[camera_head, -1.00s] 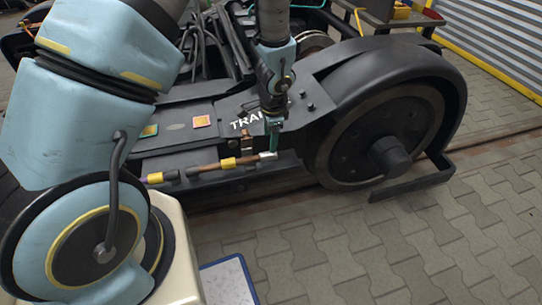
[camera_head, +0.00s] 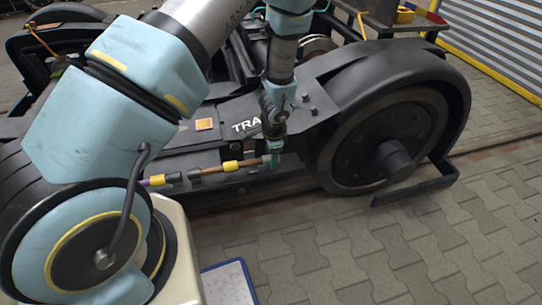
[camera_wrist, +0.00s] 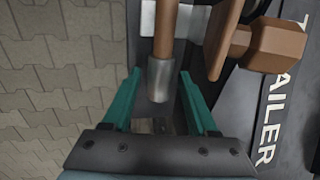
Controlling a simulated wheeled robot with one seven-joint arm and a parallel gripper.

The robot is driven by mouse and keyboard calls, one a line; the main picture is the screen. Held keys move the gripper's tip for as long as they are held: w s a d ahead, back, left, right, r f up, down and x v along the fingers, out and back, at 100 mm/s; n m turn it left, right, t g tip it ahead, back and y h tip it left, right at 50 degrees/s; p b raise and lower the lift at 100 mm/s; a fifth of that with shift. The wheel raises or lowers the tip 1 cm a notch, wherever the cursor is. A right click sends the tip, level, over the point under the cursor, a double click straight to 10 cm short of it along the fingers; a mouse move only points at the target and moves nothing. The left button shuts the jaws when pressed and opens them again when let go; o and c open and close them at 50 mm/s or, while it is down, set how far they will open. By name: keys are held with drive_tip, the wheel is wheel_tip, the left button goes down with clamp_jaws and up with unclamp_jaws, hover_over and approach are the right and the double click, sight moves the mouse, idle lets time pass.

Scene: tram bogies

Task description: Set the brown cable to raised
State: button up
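In the wrist view the brown cable (camera_wrist: 166,28) ends in a grey metal tip (camera_wrist: 160,78). My gripper (camera_head: 272,161) is at this right-hand end. In the wrist view its green fingers (camera_wrist: 159,75) are open, one on each side of the metal tip, with a gap visible on both sides. Whether the tip lies fully at finger depth is hard to tell.
A brown hexagonal part (camera_wrist: 270,45) juts out close right of the fingers. Paving (camera_head: 330,245) in front is clear. A blue-edged white board (camera_head: 226,283) lies near my base.

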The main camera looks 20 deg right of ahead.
clamp_jaws()
idle(1.1)
